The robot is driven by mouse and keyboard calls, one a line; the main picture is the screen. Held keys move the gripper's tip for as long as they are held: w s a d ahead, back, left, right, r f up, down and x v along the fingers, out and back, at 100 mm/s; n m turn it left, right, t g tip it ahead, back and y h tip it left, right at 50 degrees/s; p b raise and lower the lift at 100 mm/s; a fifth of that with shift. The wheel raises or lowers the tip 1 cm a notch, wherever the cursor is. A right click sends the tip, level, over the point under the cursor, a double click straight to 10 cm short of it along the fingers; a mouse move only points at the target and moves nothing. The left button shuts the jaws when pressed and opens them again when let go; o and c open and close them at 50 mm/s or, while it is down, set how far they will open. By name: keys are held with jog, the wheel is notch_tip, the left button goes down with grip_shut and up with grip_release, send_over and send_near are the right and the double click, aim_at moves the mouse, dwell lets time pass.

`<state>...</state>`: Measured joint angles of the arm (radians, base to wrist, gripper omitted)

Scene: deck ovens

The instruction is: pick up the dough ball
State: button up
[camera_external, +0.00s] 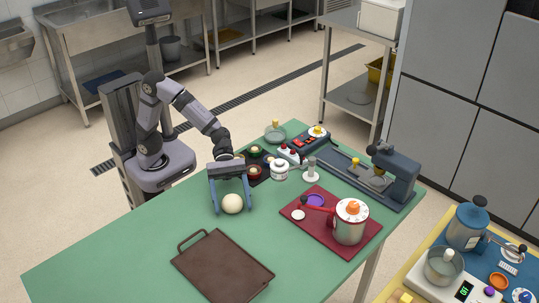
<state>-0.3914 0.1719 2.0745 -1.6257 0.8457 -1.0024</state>
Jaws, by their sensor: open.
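The dough ball (232,204) is a pale cream, round ball on the green table (130,254). My gripper (231,206) is open and points down at the ball. Its two blue fingers stand on the left and right of the ball, with their tips low near the table. The ball shows between the fingers. I cannot tell whether either finger touches it.
A brown tray (222,268) lies in front of the ball. A red mat (312,235) with a steel pot (351,222) is at the right. Small jars and a dark machine (397,172) crowd the back. The table's left part is clear.

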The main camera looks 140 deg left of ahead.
jog(key=c, duration=1.1)
jog(key=shift+r, duration=0.1)
